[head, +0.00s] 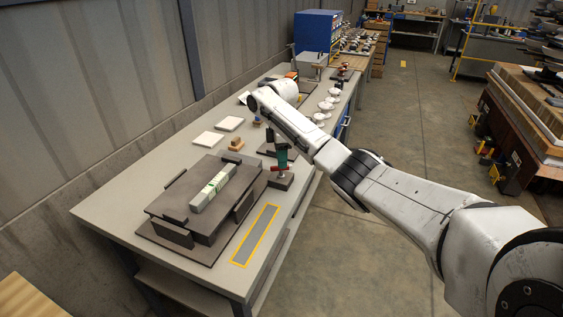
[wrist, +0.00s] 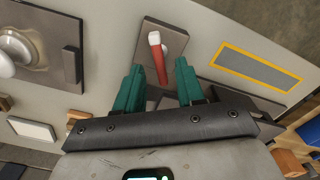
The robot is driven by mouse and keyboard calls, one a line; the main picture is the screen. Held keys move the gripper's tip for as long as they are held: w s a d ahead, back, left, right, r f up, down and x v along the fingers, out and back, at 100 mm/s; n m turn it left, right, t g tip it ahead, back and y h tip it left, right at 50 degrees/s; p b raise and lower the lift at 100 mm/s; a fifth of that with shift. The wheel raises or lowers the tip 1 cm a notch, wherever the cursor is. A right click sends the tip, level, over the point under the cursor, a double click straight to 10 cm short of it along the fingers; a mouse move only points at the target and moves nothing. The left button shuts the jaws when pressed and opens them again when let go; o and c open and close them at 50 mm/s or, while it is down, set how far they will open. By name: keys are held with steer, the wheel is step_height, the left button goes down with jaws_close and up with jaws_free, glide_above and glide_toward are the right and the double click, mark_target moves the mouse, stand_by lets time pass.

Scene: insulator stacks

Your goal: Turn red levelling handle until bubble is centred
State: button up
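The red handle (wrist: 159,57) has a pale round end and stands over a dark block (wrist: 181,42) in the wrist view. In the head view the red handle (head: 279,168) is a small patch above its block (head: 281,182), partly covered by my gripper. My gripper (wrist: 159,66) has two green fingers, spread apart with the handle's near end in the gap; I see no clear contact. The green fingers also show in the head view (head: 282,154). A pale level bar (head: 202,199) with a green marked vial (head: 216,183) lies on a dark plate (head: 180,208). The bubble is too small to tell.
A yellow-bordered grey strip (head: 256,236) marks the bench (head: 105,211) near its front corner. White tiles (head: 209,139) and small wooden blocks (head: 237,144) lie behind the plate. White insulator discs (head: 326,105) stand farther along. The aisle floor (head: 400,140) at right is open.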

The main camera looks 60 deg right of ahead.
mark_target(281, 171)
steer(key=shift+f, duration=1.2)
steer(key=shift+c, duration=0.3)
jaws_close()
